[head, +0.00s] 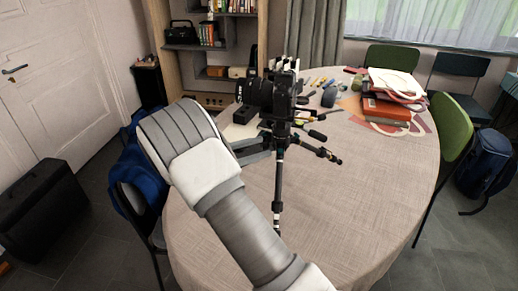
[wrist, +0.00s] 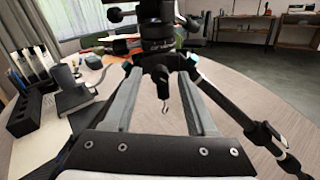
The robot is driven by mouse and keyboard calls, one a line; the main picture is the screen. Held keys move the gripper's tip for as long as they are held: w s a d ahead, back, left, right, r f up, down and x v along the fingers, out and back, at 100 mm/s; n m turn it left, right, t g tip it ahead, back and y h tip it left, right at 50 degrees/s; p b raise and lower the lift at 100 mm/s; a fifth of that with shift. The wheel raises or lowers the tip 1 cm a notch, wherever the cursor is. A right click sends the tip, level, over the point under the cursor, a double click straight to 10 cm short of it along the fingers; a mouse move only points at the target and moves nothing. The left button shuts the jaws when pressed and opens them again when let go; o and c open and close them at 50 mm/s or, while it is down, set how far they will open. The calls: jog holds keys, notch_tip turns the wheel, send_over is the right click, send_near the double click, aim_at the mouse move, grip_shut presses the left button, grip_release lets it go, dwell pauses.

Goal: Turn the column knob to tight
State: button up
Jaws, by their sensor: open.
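A black tripod (head: 279,175) stands on the round table with a black camera (head: 262,93) mounted on top; its legs are spread. In the wrist view the tripod's collar (wrist: 160,45) is straight ahead, with a leg (wrist: 225,100) running to the lower right. I cannot make out the column knob for sure; it may be hidden or merge with the dark collar. My gripper (wrist: 158,74) is open, its two grey fingers pointing at the collar from either side, with nothing clearly held. I cannot tell whether they touch it. In the head view my own arm covers most of the gripper.
The round table (head: 375,190) has clear cloth at front and right. A black slotted holder (wrist: 28,112) and a grey object (wrist: 75,95) are left of the gripper in the wrist view. Books (head: 388,108) lie at the back right. Green chairs (head: 452,132) stand around the table.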

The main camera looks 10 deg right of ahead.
jog(key=shift+d, duration=0.3)
grip_shut()
dwell(0.5)
jog(key=shift+w+m+b, duration=0.1)
jog(key=shift+m+b, duration=4.9)
jog(key=shift+m, duration=3.9)
jog(key=shift+r, duration=0.1)
